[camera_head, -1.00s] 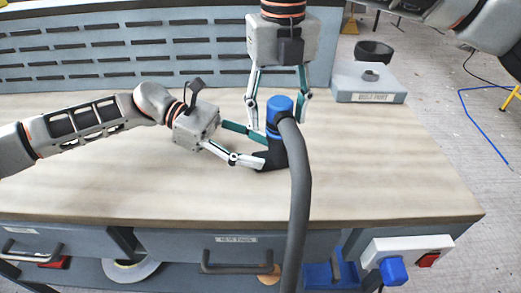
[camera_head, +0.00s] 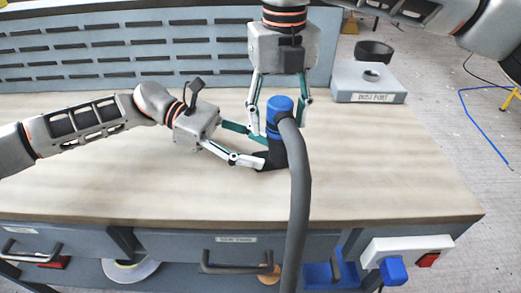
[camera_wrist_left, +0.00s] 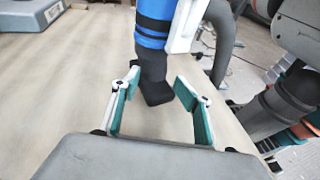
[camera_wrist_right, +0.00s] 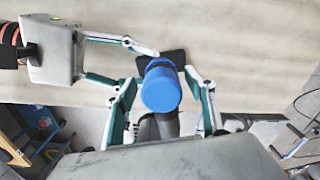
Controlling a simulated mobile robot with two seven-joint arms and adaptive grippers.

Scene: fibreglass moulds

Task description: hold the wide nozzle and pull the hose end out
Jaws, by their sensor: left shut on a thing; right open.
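The wide nozzle (camera_head: 271,159) is black and stands on the bench, flaring low at its base. My left gripper (camera_head: 264,147) is shut on it from the left; the left wrist view shows the nozzle (camera_wrist_left: 154,84) between its fingers. The blue hose end (camera_head: 280,112) sits upright on top of the nozzle, and the grey hose (camera_head: 298,200) bends from it over the bench's front edge. My right gripper (camera_head: 278,120) points down from above. Its open fingers stand either side of the blue hose end (camera_wrist_right: 161,89) in the right wrist view.
A grey dust port box (camera_head: 366,84) stands at the bench's back right. A slotted panel (camera_head: 120,45) runs along the back. The wooden bench top (camera_head: 130,185) is clear at front left and right. Drawers and a socket box (camera_head: 407,248) are at the front.

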